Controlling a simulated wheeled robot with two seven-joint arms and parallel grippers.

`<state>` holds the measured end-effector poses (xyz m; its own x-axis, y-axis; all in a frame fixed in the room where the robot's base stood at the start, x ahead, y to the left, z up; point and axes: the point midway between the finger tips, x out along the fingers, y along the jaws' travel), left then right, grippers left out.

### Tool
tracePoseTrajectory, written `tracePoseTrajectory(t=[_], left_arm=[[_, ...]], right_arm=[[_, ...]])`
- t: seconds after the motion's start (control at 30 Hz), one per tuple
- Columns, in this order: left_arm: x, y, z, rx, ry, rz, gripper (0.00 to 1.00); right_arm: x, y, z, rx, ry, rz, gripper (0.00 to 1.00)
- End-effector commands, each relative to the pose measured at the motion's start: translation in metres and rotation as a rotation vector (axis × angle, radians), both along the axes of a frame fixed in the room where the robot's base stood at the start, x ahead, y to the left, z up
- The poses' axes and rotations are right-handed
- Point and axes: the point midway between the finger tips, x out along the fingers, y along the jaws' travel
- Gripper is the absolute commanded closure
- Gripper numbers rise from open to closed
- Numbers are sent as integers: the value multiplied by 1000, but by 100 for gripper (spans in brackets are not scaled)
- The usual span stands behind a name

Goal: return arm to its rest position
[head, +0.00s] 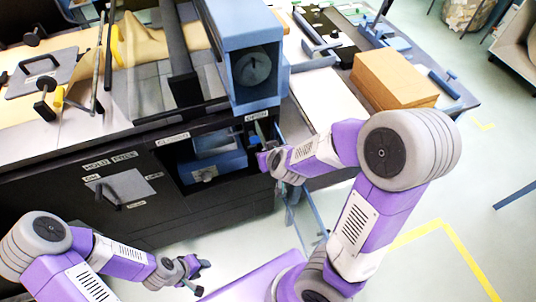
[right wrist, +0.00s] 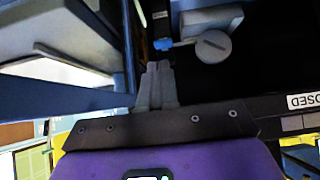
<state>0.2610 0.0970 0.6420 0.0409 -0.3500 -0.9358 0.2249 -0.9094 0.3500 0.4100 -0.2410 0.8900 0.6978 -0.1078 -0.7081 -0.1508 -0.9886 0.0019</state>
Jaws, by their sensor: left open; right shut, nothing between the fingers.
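My right arm reaches to the front of the black machine (head: 120,215). Its gripper (head: 264,158) is beside the right edge of the open compartment, below the OPEN label (head: 257,116). In the right wrist view the right gripper's fingers (right wrist: 157,82) are together, with nothing between them. A small blue tab (right wrist: 163,44) and a round grey part (right wrist: 213,46) are just beyond the tips. I cannot tell whether the fingers touch anything. My left gripper (head: 197,277) is open and empty over the floor, in front of the machine and apart from it.
A blue housing (head: 240,50) rises above the compartment. A blue block (head: 215,168) sits inside it. A panel with a handle (head: 122,188) is to the left. A brown stack (head: 393,82) stands on the side table. The floor (head: 480,220) at right is mostly clear.

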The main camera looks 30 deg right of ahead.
Motion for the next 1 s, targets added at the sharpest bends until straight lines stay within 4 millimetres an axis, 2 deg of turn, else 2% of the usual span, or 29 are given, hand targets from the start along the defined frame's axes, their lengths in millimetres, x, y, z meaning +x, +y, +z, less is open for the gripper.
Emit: tracePoseTrajectory(t=[0.67, 0.77, 0.87, 1.0], left_arm=[[0, 0, 0, 0, -1, 0, 57], [0, 0, 0, 0, -1, 0, 57], [0, 0, -1, 0, -1, 0, 57], [0, 0, -1, 0, -1, 0, 57]], right_arm=[[-1, 1, -2, 2, 7, 2, 100], [-3, 5, -16, 1, 42, 12, 100], [-8, 14, -46, 13, 113, 29, 100], [-29, 36, -110, 74, 271, 60, 100]])
